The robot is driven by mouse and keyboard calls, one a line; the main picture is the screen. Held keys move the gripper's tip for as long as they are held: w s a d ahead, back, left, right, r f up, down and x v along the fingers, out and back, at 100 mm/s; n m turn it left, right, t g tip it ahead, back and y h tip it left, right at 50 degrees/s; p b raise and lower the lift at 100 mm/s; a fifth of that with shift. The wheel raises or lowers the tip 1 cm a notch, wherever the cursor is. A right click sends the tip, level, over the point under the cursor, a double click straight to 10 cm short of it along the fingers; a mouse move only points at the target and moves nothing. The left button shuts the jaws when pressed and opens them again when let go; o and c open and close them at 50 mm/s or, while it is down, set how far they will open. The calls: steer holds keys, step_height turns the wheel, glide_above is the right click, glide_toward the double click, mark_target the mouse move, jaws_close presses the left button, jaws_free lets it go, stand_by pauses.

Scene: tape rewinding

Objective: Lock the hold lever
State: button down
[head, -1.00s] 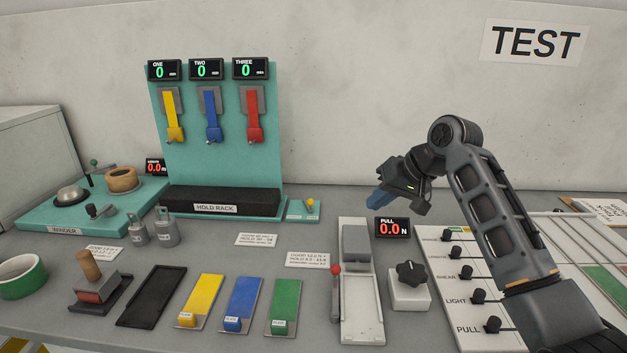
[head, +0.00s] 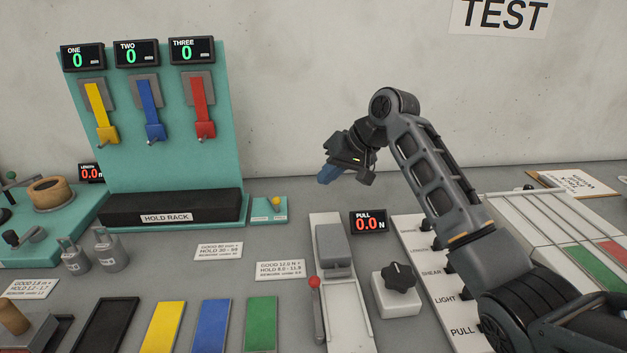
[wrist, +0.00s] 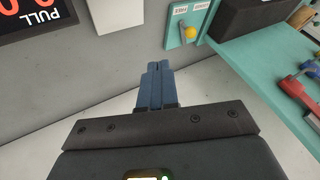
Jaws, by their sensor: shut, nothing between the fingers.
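The hold lever is a small lever with a yellow ball knob (head: 277,202) on a teal plate (head: 262,212), at the right end of the hold rack (head: 240,195). The wrist view shows its yellow knob (wrist: 190,33) on the teal plate (wrist: 179,42), with two small white labels beside it. My gripper (head: 328,174) is up and to the right of the lever in the head view, with empty space between them. Its blue fingers (wrist: 154,76) are together and empty in the wrist view, pointing toward the wall side, left of the lever.
Yellow, blue and red strips hang on the teal rack board (head: 225,150), under three displays reading 0. The pull display (head: 369,222) reads 0.0 N, beside the pull tester (head: 333,250) and a black knob (head: 397,276).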

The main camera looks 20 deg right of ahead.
mark_target(273, 199)
steer(key=x, duration=0.8)
steer(key=a, duration=0.1)
steer(key=a+p, duration=0.1)
steer(key=a, duration=0.1)
steer(key=shift+w+f, duration=0.15)
steer(key=shift+w, duration=0.25)
steer(key=shift+w+a+f, duration=0.1)
steer(key=shift+w+a, duration=0.05)
steer(key=shift+a, duration=0.4)
steer(key=shift+a, duration=0.1)
